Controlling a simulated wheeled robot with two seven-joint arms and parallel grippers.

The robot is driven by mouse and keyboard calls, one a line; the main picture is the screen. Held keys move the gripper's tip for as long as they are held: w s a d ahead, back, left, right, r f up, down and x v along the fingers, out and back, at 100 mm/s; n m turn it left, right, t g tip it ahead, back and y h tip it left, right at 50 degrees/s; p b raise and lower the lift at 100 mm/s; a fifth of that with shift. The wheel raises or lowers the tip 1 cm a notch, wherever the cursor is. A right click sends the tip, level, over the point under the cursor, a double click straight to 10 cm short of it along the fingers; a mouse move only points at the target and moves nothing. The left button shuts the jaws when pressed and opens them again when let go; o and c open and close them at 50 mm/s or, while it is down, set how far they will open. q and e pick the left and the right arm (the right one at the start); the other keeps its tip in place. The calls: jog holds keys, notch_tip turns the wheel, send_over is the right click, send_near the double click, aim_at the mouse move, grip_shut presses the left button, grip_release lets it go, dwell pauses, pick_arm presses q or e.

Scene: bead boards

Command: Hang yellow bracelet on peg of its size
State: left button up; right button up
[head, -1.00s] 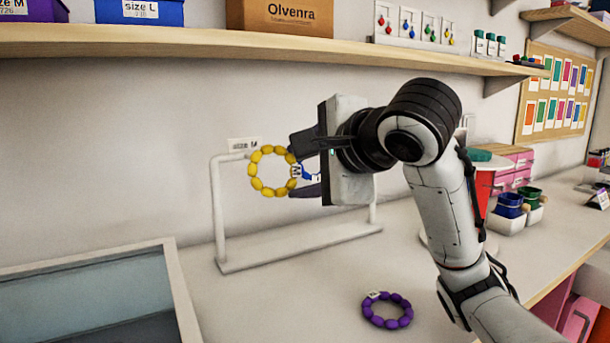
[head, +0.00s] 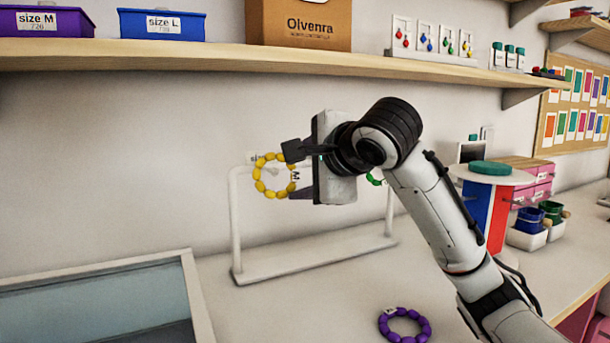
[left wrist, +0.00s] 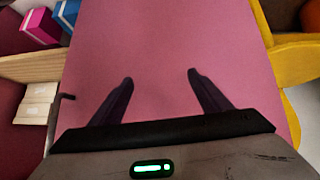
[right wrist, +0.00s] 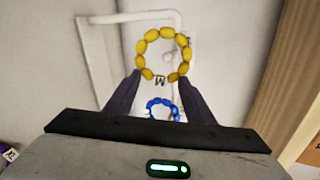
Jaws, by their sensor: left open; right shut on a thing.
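The yellow bracelet (head: 258,183) with a white M tag is upright at my right gripper (head: 292,172), in front of the upper left of the white rack (head: 235,225). In the right wrist view the yellow bracelet (right wrist: 142,47) stands at the fingertips, its tag between them. The right gripper is shut on it. A size label (head: 253,158) on the rack is partly covered by the bracelet, and the peg there is not clear. My left gripper (left wrist: 160,95) is open and empty over a pink surface in the left wrist view.
A blue bracelet (right wrist: 161,103) shows beyond the right fingers. A green bracelet (head: 375,179) is at the rack's right, partly hidden by my gripper. A purple bracelet (head: 425,329) lies on the table. A tray (head: 200,305) is at left; a shelf (head: 200,50) runs above.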

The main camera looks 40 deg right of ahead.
aim_at(296, 178)
jog(key=shift+w+d, duration=0.15)
jog(key=shift+w, duration=0.45)
jog(key=shift+w+d, duration=0.15)
jog(key=shift+w, duration=0.45)
jog(key=shift+w+f, duration=0.1)
jog(key=shift+f, duration=0.65)
jog(key=o, duration=1.1)
